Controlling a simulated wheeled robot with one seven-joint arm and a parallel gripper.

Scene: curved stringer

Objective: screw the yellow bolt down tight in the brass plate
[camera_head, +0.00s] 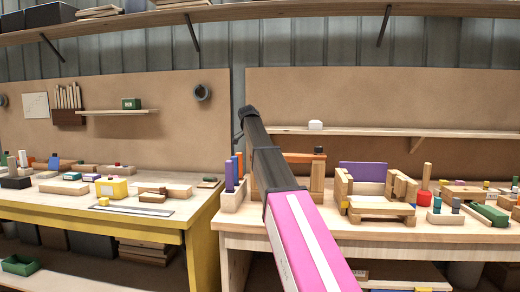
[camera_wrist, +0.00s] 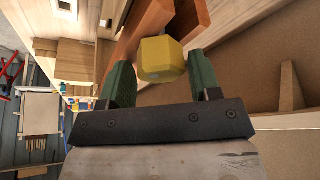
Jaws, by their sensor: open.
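In the wrist view the yellow bolt (camera_wrist: 160,60) shows its large six-sided head, with its shank hidden. My gripper (camera_wrist: 158,64) is open, with one green finger on each side of the bolt head. A gap shows between the head and the left finger. The right finger is close to the head, and I cannot tell if it touches. Orange-brown pieces (camera_wrist: 147,27) lie just beyond the head. I cannot tell which surface is the brass plate. In the head view my arm crosses the middle, and I cannot make out the gripper or the bolt there.
A yellow-framed bench (camera_head: 170,236) stands to the left. A wall shelf (camera_head: 385,133) runs behind.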

